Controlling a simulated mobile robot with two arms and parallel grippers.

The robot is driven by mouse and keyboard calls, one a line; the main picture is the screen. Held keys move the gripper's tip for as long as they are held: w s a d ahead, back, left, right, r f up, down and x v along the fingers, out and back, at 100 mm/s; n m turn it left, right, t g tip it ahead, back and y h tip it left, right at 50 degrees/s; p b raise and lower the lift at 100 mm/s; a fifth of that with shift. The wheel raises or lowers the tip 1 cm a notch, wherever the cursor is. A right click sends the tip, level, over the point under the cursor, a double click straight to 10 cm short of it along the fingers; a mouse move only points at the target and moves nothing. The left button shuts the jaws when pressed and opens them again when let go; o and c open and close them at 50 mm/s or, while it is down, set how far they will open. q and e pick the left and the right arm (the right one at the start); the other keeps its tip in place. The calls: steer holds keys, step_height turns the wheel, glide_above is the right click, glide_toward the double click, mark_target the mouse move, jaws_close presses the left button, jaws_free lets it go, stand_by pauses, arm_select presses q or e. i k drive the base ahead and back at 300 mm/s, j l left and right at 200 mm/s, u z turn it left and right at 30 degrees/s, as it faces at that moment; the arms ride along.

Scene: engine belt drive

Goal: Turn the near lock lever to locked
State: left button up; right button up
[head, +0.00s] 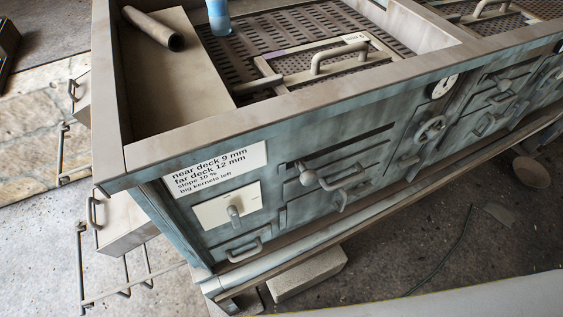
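A teal machine front (290,205) runs from the lower left to the upper right. On its near end a pale plate (211,211) carries a small grey lever (233,212) that points roughly down. Further right are a round knob (307,176) and a short grey lever arm (343,199) below a curved pull handle (345,180). No label marks either one as the near lock lever, so I cannot tell which it is. Neither of my grippers is in view.
A label (215,168) reads near deck 9 mm, far deck 12 mm. A handwheel (431,128) and a round dial (445,86) sit further right. A block (308,272) lies on the floor in front.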

mark_target(407, 161)
steer(key=z, duration=1.25)
steer(key=l, duration=0.25)
steer(key=i+l+z, duration=0.15)
steer(key=l, duration=0.15)
steer(key=k, duration=0.05)
